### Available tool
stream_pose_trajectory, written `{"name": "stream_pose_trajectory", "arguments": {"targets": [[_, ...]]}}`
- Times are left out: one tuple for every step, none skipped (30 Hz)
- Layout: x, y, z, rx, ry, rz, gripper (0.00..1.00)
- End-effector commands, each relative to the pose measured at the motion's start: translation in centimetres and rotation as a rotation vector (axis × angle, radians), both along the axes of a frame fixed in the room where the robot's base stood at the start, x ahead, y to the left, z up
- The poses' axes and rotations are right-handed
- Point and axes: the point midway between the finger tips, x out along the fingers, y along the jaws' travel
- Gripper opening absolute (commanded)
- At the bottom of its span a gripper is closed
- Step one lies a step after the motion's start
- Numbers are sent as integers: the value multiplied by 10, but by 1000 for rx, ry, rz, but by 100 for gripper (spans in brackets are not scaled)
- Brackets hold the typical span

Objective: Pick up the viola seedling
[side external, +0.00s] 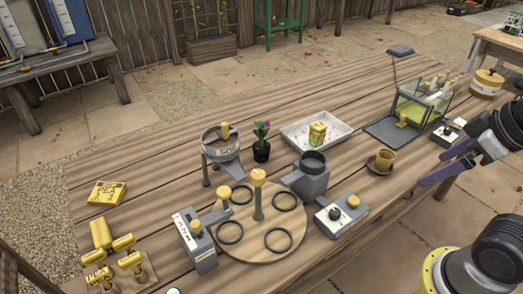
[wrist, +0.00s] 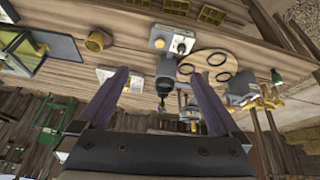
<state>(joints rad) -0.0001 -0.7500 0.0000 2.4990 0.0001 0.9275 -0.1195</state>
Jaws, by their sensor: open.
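The viola seedling (side external: 261,150) stands upright in a small black pot on the wooden table, with green leaves and a purple flower. It is between the grey sieve stand and the white tray. In the wrist view the seedling (wrist: 162,106) shows small and far off, between my fingers in the picture, its pot hard to make out. My gripper (side external: 433,170) is at the right edge of the table in the side view, well apart from the seedling. Its two purple fingers are spread with nothing between them; they also show in the wrist view (wrist: 156,76).
A sieve stand (side external: 221,148), a white tray (side external: 292,136) with a yellow box, and a grey cup-topped device (side external: 313,180) surround the seedling. A round board (side external: 262,240) with a yellow-knobbed post, a yellow cup (side external: 385,160) and a glass case (side external: 420,105) stand nearby.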

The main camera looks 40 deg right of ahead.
Motion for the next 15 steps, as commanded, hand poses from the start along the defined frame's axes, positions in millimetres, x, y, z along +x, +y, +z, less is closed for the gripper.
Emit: {"name": "stream_pose_trajectory", "arguments": {"targets": [[0, 0, 5, -24, 0, 48, 100], [2, 0, 12, -43, -5, 84, 100], [5, 0, 24, -70, -20, 135, 100], [8, 0, 34, -91, -28, 175, 100], [12, 0, 43, -112, -33, 214, 100], [19, 0, 55, -138, -34, 263, 100], [24, 0, 64, -156, -33, 299, 100], [30, 0, 73, -174, -34, 335, 100], [38, 1, 85, -197, -32, 381, 100], [45, 1, 93, -214, -30, 417, 100], [52, 1, 101, -231, -26, 455, 100], [63, 2, 113, -255, -20, 504, 100], [72, 3, 121, -272, -15, 544, 100], [81, 3, 129, -289, -10, 583, 100], [95, 4, 139, -311, -2, 635, 100]]}}
